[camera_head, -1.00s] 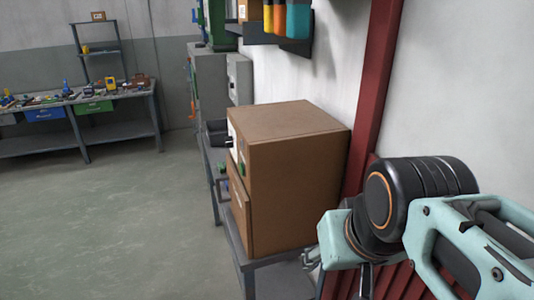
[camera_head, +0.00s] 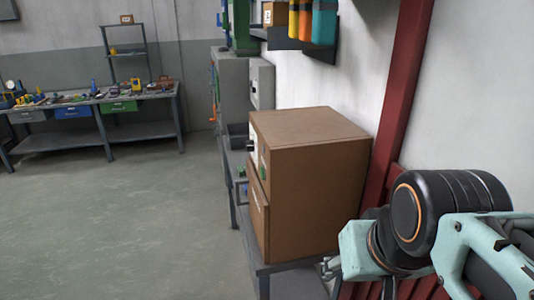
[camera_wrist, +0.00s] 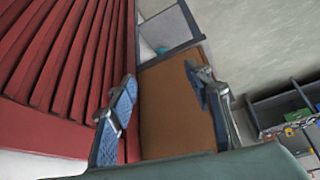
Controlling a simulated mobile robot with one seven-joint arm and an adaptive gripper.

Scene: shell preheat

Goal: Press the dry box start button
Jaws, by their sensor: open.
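The dry box (camera_head: 315,190) is a brown cabinet on a grey stand, its front facing left, seen at a steep angle. A green button (camera_head: 263,171) shows on its front, below a dark knob (camera_head: 250,146); I cannot read any label there. My gripper (camera_wrist: 160,92) is open and empty in the wrist view, with its two blue-padded fingers apart. The brown surface of the box (camera_wrist: 172,118) shows between and beyond the fingers. The button does not show in the wrist view. In the head view my arm is right of the box, and the fingertips are mostly hidden.
A red ribbed panel (camera_wrist: 60,60) lies close beside the gripper. A red post (camera_head: 402,90) stands behind the box. A workbench with tools (camera_head: 90,100) is at the far left. A wall shelf (camera_head: 300,42) hangs above. The floor left of the stand is clear.

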